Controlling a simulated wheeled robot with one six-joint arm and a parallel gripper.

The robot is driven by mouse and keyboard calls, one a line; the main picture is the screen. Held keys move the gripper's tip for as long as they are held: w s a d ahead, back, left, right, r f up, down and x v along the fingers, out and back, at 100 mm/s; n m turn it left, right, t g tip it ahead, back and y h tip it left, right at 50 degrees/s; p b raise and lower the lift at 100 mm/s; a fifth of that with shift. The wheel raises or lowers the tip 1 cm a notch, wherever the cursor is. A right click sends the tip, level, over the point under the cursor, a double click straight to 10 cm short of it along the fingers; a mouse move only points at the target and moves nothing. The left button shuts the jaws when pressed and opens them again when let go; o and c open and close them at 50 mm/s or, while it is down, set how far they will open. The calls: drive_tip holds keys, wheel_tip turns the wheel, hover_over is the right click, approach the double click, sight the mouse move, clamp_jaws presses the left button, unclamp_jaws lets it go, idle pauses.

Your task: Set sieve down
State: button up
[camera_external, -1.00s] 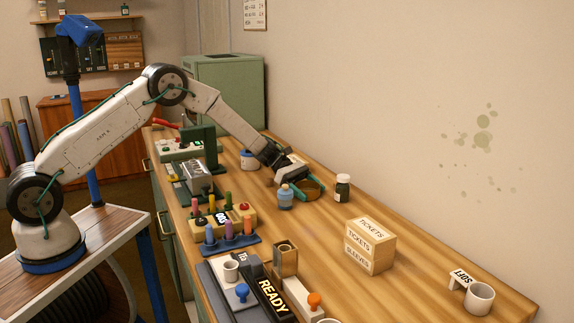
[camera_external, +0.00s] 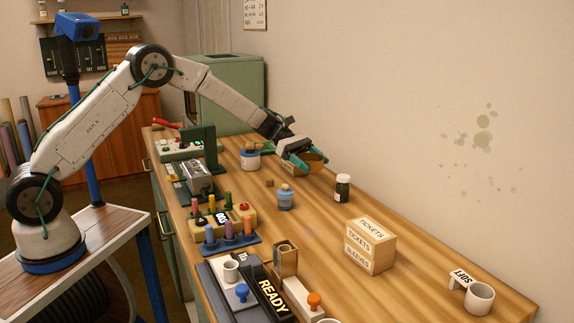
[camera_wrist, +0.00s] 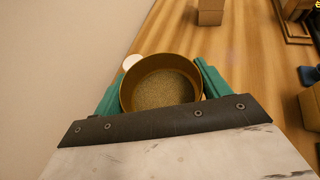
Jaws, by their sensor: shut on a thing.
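The sieve (camera_wrist: 161,85) is a round brown-gold pan with a speckled mesh floor. It sits between the two green fingers of my gripper (camera_wrist: 160,88) in the wrist view, and the fingers press on its sides. In the external view my gripper (camera_external: 308,162) holds the sieve (camera_external: 312,157) above the back part of the wooden table (camera_external: 330,220), near the wall. The sieve looks raised off the wood and partly hidden by the fingers.
A blue-capped jar (camera_external: 285,197) and a dark jar with a white lid (camera_external: 342,187) stand nearby. A white pot with a blue rim (camera_external: 249,160) is left of my gripper. Ticket boxes (camera_external: 370,245) stand farther right. Bare wood lies between them.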

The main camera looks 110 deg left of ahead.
drive_tip(key=w+d+r, duration=0.1)
drive_tip(key=w+d, duration=0.3)
drive_tip(key=d, duration=0.6)
drive_tip(key=w+d+r, duration=0.1)
drive_tip(key=w+d, duration=0.2)
drive_tip(key=d, duration=0.7)
drive_tip(key=w+d, duration=0.4)
drive_tip(key=d, duration=0.6)
drive_tip(key=s+d+f, duration=0.1)
drive_tip(key=s+d, duration=0.2)
drive_tip(key=d, duration=1.5)
drive_tip(key=shift+n+y, duration=0.5)
drive_tip(key=s+f, duration=0.1)
drive_tip(key=s, duration=0.1)
drive_tip(key=s+d+f, duration=0.1)
drive_tip(key=s, duration=0.1)
drive_tip(key=s+d, duration=0.1)
drive_tip(key=shift+s+d+f, duration=0.15)
drive_tip(key=shift+s+f, duration=0.25)
drive_tip(key=shift+s+f+t, duration=0.15)
drive_tip(key=shift+s+t, duration=0.15)
